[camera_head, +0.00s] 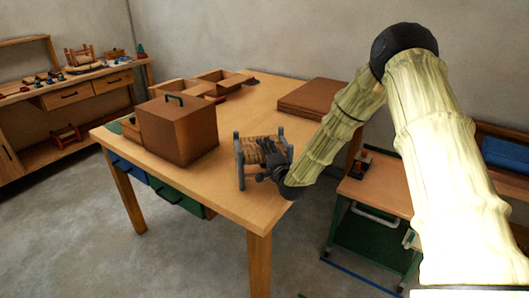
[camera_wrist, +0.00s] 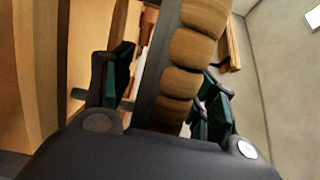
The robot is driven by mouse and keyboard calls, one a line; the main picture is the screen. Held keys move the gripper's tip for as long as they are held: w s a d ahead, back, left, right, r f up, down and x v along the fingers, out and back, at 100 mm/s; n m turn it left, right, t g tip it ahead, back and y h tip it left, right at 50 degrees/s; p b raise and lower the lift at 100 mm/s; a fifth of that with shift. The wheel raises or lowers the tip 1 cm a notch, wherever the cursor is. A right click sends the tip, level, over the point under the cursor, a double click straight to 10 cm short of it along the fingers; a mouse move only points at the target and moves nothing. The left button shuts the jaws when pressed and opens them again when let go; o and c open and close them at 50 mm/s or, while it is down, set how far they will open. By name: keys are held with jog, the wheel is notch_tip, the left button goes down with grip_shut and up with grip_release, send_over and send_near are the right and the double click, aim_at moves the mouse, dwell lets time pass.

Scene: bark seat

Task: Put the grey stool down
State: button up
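The grey stool (camera_head: 240,165) is at the near right corner of the wooden table. It has grey end frames and a seat of brown rolls. In the wrist view, the brown rolls (camera_wrist: 184,52) and a grey bar run up between the fingers. My gripper (camera_head: 268,170) reaches in from the right at the stool's near side. Its two dark fingers, with green pads, are on either side of the stool part in the wrist view (camera_wrist: 165,95), and it appears shut on it. Finger contact is partly hidden. I cannot tell whether the stool's feet touch the tabletop.
On the table (camera_head: 225,198) stand a brown box (camera_head: 178,130) with a green handle, open wooden trays (camera_head: 222,80) and a stack of brown boards (camera_head: 312,97). Bare tabletop lies between box and stool. A lower bench (camera_head: 378,192) is at right, a workbench (camera_head: 85,92) at left.

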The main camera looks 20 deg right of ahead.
jog(key=shift+r, duration=0.2)
jog(key=shift+s+f, duration=0.15)
jog(key=shift+s, duration=0.15)
jog(key=s+d+b, duration=0.1)
jog(key=s+b, duration=0.1)
jog(key=s, duration=0.9)
jog(key=shift+s, duration=0.2)
